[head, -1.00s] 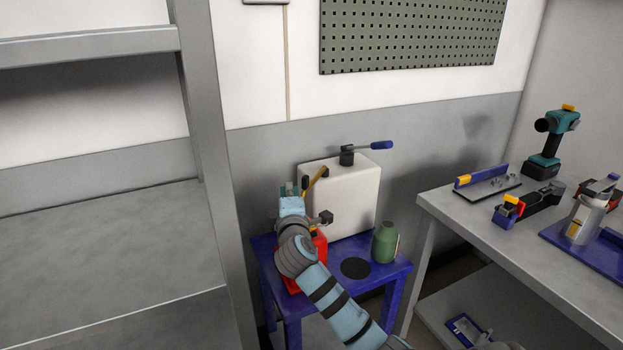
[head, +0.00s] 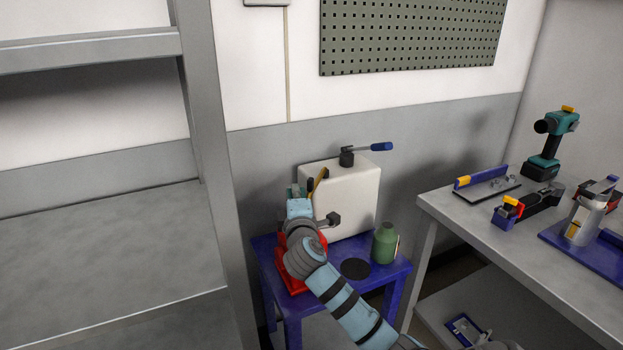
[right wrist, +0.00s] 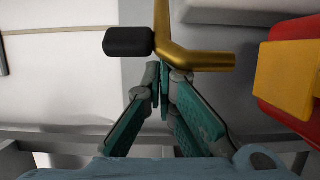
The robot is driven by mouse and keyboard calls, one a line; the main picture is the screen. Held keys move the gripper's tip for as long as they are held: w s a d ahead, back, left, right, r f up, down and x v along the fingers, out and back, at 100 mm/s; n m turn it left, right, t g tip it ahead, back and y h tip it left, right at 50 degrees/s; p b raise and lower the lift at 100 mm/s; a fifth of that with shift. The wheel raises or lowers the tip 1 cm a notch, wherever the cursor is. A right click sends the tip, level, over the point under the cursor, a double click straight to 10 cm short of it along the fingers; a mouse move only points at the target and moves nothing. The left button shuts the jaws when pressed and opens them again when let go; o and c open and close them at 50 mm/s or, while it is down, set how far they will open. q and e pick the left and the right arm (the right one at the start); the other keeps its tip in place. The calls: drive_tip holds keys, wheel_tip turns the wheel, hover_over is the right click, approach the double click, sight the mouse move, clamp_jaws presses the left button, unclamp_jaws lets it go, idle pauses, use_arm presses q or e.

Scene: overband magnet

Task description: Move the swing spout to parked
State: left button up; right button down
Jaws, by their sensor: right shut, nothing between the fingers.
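The swing spout is a bent brass tube (right wrist: 200,58) with a black grip (right wrist: 128,41) in the right wrist view. In the head view, part of it shows as a yellow bar (head: 319,181) in front of the white tank (head: 357,197). My right gripper (head: 296,190) is at the tank's left front, beside the spout. In the right wrist view its fingers (right wrist: 160,72) are shut and empty, with their tips just below the bend and grip. I cannot tell whether they touch the tube. My arm hides the spout's lower part in the head view. My left gripper is not in view.
The tank stands on a blue table (head: 392,272) with a red object (head: 291,283), a green bottle (head: 385,243) and a black disc (head: 355,269). A blue-handled lever (head: 375,147) tops the tank. A grey shelf post (head: 215,130) stands left; a tool-covered bench (head: 480,238) stands right.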

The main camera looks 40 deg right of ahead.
sight(313, 191)
drive_tip(key=shift+s+d, duration=0.35)
drive_tip(key=shift+d, duration=0.05)
drive_tip(key=shift+s+d+p, duration=0.45)
drive_tip(key=shift+s+d, duration=0.25)
drive_tip(key=shift+d, duration=0.05)
drive_tip(key=shift+s+d, duration=0.3)
drive_tip(key=shift+s, duration=0.05)
use_arm(q)
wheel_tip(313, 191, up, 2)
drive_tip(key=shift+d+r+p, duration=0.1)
drive_tip(key=shift+p, duration=0.5)
use_arm(e)
drive_tip(key=s+d, duration=0.3)
drive_tip(key=shift+s+d, duration=0.35)
